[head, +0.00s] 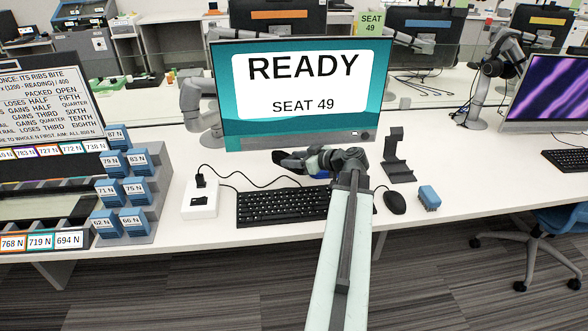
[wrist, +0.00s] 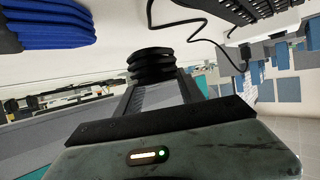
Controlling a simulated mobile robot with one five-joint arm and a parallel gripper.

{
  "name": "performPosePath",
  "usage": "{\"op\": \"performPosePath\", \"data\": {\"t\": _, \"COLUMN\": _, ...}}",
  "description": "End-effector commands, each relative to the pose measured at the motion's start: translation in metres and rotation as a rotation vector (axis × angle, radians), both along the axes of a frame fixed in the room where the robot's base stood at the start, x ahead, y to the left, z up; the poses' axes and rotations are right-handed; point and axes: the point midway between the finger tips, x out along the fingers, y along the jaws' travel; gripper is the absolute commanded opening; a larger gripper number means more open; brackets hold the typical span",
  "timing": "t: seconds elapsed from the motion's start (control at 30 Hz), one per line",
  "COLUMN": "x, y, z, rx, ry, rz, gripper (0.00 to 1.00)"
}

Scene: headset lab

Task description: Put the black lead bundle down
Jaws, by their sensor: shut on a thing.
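The black lead bundle (wrist: 152,60) shows in the wrist view as a stack of dark loops between the fingertips of my gripper (wrist: 160,84). My gripper is shut on it. In the head view my gripper (head: 308,160) is in front of the monitor's lower edge, above the far side of the keyboard, and the dark bundle (head: 287,160) is at its left end. I cannot tell how high the bundle is above the white desk (head: 400,208).
A blue ribbed thing (wrist: 45,24) is near my gripper in the wrist view. The keyboard (head: 275,206), a white box with a cable (head: 200,200), a mouse (head: 395,203), a blue block (head: 429,197) and a dark stand (head: 396,160) surround it. The monitor (head: 225,90) stands behind.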

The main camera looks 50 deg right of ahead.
Motion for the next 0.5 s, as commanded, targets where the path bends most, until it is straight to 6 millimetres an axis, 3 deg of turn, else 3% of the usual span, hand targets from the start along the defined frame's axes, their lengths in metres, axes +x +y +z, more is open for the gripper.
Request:
{"op": "performPosePath", "data": {"t": 0.3, "x": -0.001, "y": 0.0, "z": -0.039, "rx": 0.001, "ry": 0.0, "rz": -0.001, "gripper": 0.0}}
{"op": "performPosePath", "data": {"t": 0.5, "x": -0.001, "y": -0.001, "z": -0.035, "rx": 0.001, "ry": 0.0, "rz": -0.001, "gripper": 0.0}}
